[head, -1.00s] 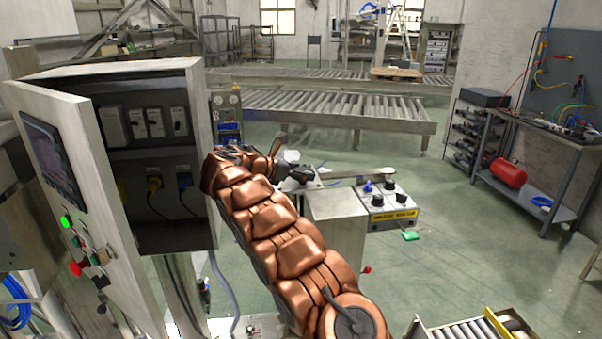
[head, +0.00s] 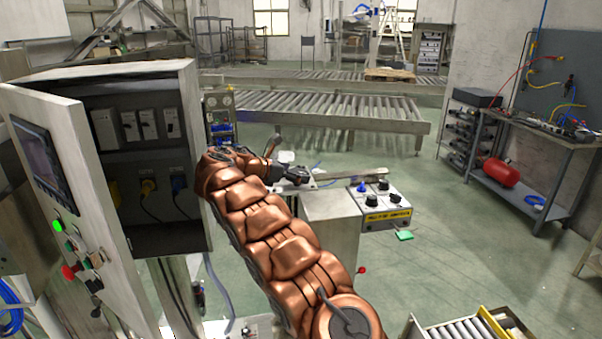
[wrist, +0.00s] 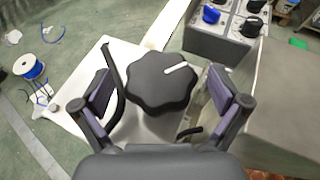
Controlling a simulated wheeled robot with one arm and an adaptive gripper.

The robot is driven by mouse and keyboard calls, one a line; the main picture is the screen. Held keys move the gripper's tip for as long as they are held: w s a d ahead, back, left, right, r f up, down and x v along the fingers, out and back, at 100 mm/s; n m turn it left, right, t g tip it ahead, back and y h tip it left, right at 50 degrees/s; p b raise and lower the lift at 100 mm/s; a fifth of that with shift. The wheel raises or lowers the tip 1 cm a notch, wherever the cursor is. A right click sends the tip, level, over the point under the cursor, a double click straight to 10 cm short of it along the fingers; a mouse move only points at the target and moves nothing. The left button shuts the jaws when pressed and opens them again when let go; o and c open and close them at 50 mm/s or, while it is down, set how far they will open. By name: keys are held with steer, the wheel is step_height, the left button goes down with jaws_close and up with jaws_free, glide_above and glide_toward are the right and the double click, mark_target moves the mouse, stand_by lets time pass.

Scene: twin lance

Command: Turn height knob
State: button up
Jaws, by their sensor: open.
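The height knob (wrist: 160,82) is a large black lobed knob with a white pointer line, seen from above in the wrist view. The white line points to the upper right. My gripper (wrist: 164,97) is open, with one purple-padded finger on each side of the knob. A gap shows between the knob and each finger in this view. In the head view my gripper (head: 290,175) is small at the end of my copper arm, and the knob is hard to make out there.
A control box (head: 385,206) with several black knobs and one blue knob stands right of the gripper. It also shows in the wrist view (wrist: 205,42). An open electrical cabinet (head: 150,250) is at left.

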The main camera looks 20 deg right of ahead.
steer(key=shift+s+r+n+t+y, duration=0.1)
steer(key=shift+n+t+y, duration=0.4)
steer(key=shift+n+t, duration=0.65)
steer(key=shift+s+d+n+t+y, duration=0.1)
steer(key=shift+n+t+y, duration=0.9)
steer(key=shift+n+t, duration=0.35)
steer(key=shift+d+n+t+y, duration=0.1)
steer(key=shift+n+t+y, duration=0.2)
steer(key=shift+n+t, duration=0.15)
steer(key=shift+n+t+y+b, duration=0.3)
steer(key=shift+n+t+b, duration=0.05)
steer(key=shift+n, duration=0.1)
steer(key=shift+f+n+t+y, duration=0.2)
steer(key=shift+n+t+y, duration=0.1)
steer(key=shift+n+y, duration=0.25)
steer(key=shift+d+r+n+t+y+b, duration=0.1)
steer(key=shift+n+t+y+b, duration=0.4)
steer(key=shift+n+y+b, duration=0.05)
steer(key=shift+f+n+t+y+b, duration=0.2)
steer(key=shift+n+t+y+b, duration=0.1)
steer(key=shift+n+y+b, duration=0.5)
steer(key=shift+r+b, duration=0.25)
steer(key=shift+b, duration=0.2)
steer(key=shift+y, duration=0.3)
